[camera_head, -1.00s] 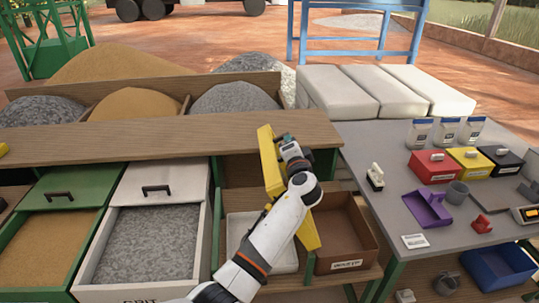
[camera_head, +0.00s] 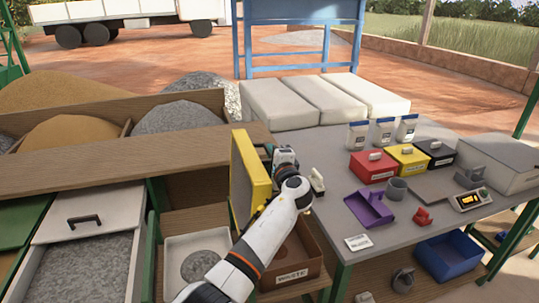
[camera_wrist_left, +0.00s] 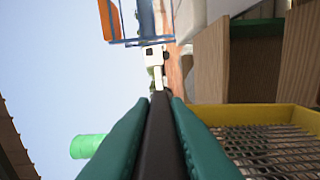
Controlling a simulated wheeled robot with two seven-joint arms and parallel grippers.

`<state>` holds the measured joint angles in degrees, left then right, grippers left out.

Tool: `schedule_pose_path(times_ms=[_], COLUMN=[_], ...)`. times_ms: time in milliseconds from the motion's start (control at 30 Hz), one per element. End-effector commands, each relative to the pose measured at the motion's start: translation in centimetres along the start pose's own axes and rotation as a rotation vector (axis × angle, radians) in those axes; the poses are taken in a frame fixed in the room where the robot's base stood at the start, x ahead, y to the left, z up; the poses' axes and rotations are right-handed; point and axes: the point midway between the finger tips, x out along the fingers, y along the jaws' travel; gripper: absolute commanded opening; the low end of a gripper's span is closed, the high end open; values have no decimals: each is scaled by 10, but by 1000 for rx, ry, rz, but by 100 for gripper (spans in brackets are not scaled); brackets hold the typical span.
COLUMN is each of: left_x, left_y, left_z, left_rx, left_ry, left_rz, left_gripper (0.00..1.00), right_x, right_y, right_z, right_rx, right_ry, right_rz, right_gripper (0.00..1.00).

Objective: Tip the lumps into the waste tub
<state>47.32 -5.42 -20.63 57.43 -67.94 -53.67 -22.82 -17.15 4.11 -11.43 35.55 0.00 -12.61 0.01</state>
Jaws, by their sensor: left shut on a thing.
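The yellow-framed sieve (camera_head: 252,180) stands steeply tilted, almost on edge, above the white tray and the waste tub. Its mesh (camera_wrist_left: 270,150) shows in the left wrist view, with no lumps seen on the visible part. My left gripper (camera_head: 284,156) is shut on the sieve's dark handle (camera_wrist_left: 160,140), at the sieve's right side. The brown waste tub (camera_head: 312,262), labelled WASTE, sits on the low shelf below. My right gripper is out of view.
A white tray (camera_head: 172,268) with a round grey heap stands left of the tub. A wooden ledge (camera_head: 110,165) runs left of the sieve.

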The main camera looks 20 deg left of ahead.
Motion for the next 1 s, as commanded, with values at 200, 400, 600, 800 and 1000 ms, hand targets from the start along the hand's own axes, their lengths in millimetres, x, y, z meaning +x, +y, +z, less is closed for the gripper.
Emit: schedule_pose_path(times_ms=[200,400,600,800,1000], left_x=[0,0,0,-2,-24], left_y=[3,2,1,0,-2], left_z=[1,1,1,1,2], left_rx=[3,3,3,3,1], left_ry=[-4,-4,-3,-2,-5], left_rz=[5,5,2,1,0], left_gripper=[0,23,36,36,36], right_x=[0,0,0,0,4], right_y=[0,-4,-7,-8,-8], right_z=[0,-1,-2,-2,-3], right_rx=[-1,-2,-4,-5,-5], right_ry=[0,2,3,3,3], right_rz=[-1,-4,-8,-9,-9], right_gripper=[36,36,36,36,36])
